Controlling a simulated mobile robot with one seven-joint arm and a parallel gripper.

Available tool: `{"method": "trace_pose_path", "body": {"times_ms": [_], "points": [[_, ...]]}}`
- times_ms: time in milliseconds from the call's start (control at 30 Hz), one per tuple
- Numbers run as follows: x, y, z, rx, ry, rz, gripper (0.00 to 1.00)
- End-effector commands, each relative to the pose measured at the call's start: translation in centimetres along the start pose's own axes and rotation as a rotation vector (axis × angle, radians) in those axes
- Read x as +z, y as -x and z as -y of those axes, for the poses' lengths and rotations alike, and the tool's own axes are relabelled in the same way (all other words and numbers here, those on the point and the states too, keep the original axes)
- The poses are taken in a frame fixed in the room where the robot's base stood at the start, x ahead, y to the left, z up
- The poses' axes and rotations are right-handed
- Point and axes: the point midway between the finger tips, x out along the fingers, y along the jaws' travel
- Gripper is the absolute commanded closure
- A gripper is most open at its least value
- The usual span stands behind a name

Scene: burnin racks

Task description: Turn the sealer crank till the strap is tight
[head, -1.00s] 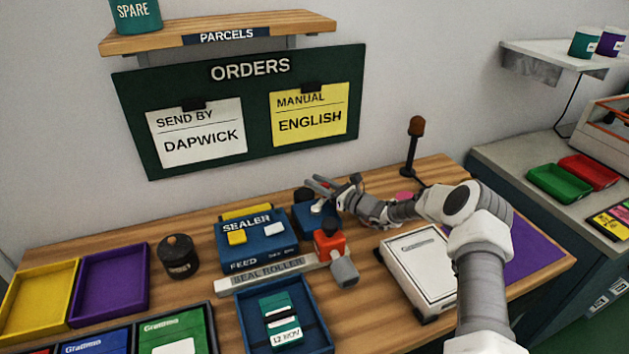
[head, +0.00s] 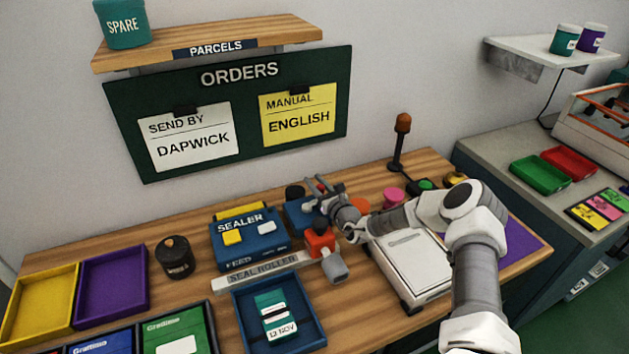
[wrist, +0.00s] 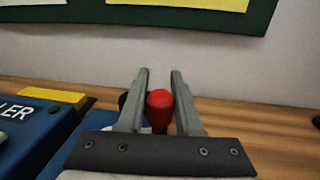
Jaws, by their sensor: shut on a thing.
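The sealer (head: 243,250) is a blue unit with yellow and white blocks on top. A smaller blue box (head: 295,218) stands at its right, partly hidden by my gripper (head: 318,186). My gripper is over that box's back right part. In the wrist view a red knob (wrist: 160,103) sits between the two fingers of my gripper (wrist: 160,90), and they are shut on it. I take the knob for the crank's handle; the crank arm below it is hidden. The sealer's edge (wrist: 25,125) shows at left in the wrist view. I cannot make out the strap or its tightness.
The grey seal roller bar (head: 262,268) and a red block (head: 320,242) with a grey handle lie in front. A blue tray (head: 305,337) holds a green packet. A brown-topped post (head: 402,125) stands behind at right.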

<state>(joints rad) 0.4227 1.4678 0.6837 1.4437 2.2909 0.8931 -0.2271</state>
Motion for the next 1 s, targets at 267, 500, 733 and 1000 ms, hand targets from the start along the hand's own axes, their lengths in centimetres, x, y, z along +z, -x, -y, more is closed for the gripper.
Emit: {"method": "trace_pose_path", "body": {"times_ms": [267, 500, 733, 1000], "points": [[0.1, 0.0, 0.0, 0.001, -0.001, 0.002, 0.62], [0.1, 0.0, 0.0, 0.001, 0.000, 0.002, 0.36], [0.0, 0.1, 0.0, 0.001, 0.000, 0.001, 0.36], [0.0, 3.0, 0.1, 0.000, -0.002, -0.002, 0.36]]}}
